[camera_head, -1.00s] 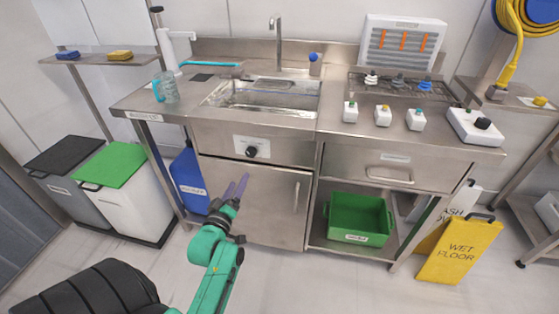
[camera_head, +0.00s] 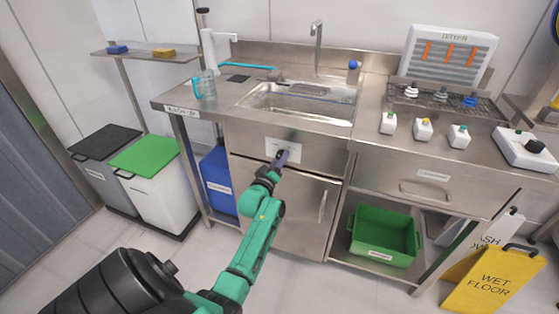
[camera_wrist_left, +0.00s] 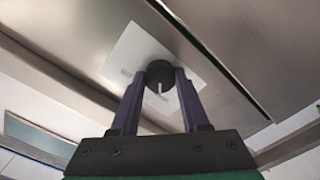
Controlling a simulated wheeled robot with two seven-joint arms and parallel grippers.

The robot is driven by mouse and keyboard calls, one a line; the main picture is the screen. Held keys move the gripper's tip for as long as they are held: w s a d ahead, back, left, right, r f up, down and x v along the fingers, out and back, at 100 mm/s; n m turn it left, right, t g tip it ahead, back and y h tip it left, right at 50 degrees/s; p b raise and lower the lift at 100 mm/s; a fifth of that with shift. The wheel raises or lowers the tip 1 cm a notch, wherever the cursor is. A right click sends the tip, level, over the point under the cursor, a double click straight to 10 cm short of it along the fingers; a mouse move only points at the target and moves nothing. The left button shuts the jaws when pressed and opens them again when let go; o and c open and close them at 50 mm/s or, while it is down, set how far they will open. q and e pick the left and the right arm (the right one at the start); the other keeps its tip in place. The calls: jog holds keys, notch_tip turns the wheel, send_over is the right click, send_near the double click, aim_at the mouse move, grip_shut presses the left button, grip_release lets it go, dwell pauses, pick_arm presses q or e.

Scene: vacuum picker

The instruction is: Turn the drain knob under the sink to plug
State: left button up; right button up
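The drain knob is a round black knob (camera_wrist_left: 159,73) with a white pointer mark, on a white label plate (camera_wrist_left: 122,62) on the sink cabinet front. In the head view the plate (camera_head: 293,151) shows, and my gripper mostly hides the knob. My left gripper (camera_head: 281,158) is at the knob. In the left wrist view its two purple fingers (camera_wrist_left: 158,88) stand apart, one on each side of the knob; I cannot tell whether they press on it. The sink basin (camera_head: 300,103) is above. My right gripper is not in view.
The steel cabinet door (camera_head: 290,205) with a vertical handle is below the knob. A green crate (camera_head: 385,236) sits on the shelf to its right. A blue bin (camera_head: 217,180) and lidded bins (camera_head: 160,185) stand left. A yellow wet floor sign (camera_head: 483,281) is at the right.

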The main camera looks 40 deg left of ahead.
pick_arm(q)
grip_shut()
jog(key=shift+m, duration=0.3)
jog(key=m, duration=1.5)
jog(key=shift+f+p, duration=0.15)
jog(key=shift+p, duration=0.15)
jog(key=shift+m, duration=0.3)
jog(key=o, duration=0.7)
grip_release()
